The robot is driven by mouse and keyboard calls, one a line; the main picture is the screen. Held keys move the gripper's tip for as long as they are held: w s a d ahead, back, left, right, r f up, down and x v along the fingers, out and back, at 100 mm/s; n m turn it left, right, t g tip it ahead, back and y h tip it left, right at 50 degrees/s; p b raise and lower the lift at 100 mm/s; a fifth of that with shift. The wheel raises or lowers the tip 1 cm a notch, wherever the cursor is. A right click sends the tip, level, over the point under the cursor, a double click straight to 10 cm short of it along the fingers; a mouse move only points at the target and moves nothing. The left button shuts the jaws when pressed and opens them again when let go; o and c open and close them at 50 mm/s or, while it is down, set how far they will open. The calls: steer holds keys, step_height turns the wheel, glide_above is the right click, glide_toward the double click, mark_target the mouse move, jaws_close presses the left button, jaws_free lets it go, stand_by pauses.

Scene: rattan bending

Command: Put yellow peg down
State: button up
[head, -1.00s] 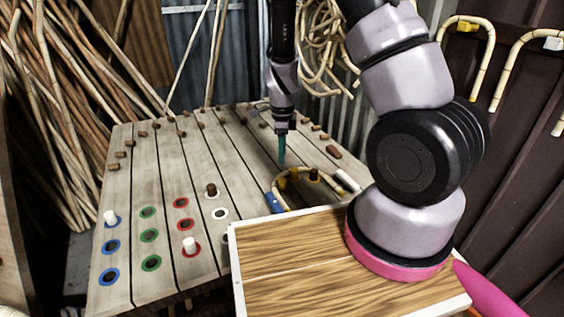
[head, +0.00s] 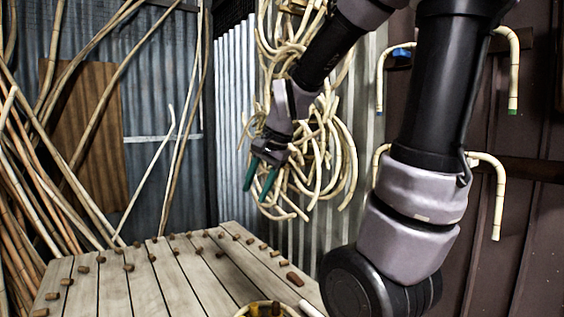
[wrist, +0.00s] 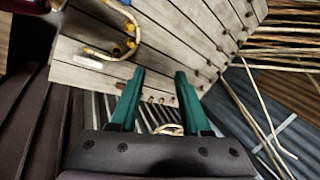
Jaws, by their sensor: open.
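My gripper (head: 260,181) is raised above the far end of the plank table, with its two green fingers apart and nothing between them. It also shows open and empty in the wrist view (wrist: 158,100). In the wrist view, yellow pegs (wrist: 130,35) stand against a bent rattan piece (wrist: 112,57) on the table, apart from my fingers. I cannot tell which yellow peg is meant.
The plank table (head: 150,280) has several brown pegs (head: 294,279) along its far part. Coiled rattan (head: 335,150) hangs behind my gripper. Rattan poles (head: 40,180) lean at the left. Bent canes hang on the dark right wall (head: 540,200).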

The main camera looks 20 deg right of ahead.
steer(key=s+d+r+n+t, duration=0.2)
steer(key=s+r+n, duration=0.4)
steer(key=s+r, duration=0.2)
steer(key=shift+s+d+t+h, duration=0.3)
steer(key=shift+s+t, duration=0.1)
steer(key=shift+s, duration=0.8)
steer(key=shift+w+f, duration=0.15)
steer(key=shift+w, duration=0.2)
